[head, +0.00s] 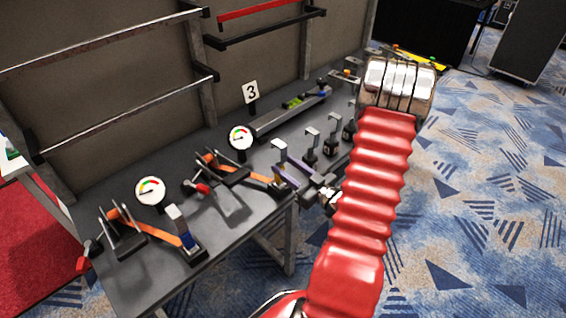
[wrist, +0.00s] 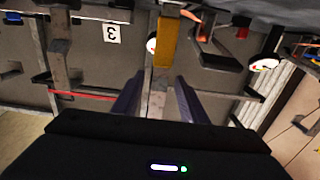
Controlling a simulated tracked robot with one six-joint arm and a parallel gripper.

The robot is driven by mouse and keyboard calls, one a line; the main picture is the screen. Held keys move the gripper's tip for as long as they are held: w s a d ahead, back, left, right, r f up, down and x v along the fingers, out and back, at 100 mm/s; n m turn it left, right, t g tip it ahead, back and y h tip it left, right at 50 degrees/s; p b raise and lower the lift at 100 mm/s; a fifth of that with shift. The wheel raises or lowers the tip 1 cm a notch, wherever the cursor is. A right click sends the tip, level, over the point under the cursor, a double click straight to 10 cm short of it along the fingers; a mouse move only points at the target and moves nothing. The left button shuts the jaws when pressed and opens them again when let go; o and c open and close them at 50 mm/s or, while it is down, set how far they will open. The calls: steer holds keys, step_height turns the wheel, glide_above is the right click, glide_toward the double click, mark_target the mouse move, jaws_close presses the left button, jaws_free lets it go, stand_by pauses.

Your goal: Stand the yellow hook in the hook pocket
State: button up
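My gripper (head: 290,176) is low over the front edge of the grey bench in the head view, near a grey-topped upright block (head: 279,150). In the wrist view, whose picture is upside down, the two purple fingers of my gripper (wrist: 156,84) stand well apart with nothing clearly held between them. An upright yellow bar (wrist: 167,42), which looks like the yellow hook, shows just beyond the fingertips, in line with the gap. I cannot tell whether the fingers reach around it. I cannot pick out the yellow hook or its pocket surely in the head view.
Two orange levers (head: 150,225) (head: 245,172) and two round gauges (head: 150,190) (head: 240,137) stand left of my gripper. Several small upright fittings (head: 312,140) line the bench to its right. A number 3 sign (head: 251,92) stands behind. Carpet right of the bench is clear.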

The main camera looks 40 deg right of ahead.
steer(key=s, duration=0.9)
steer(key=shift+d, duration=0.15)
steer(key=shift+w, duration=0.1)
stand_by(0.5)
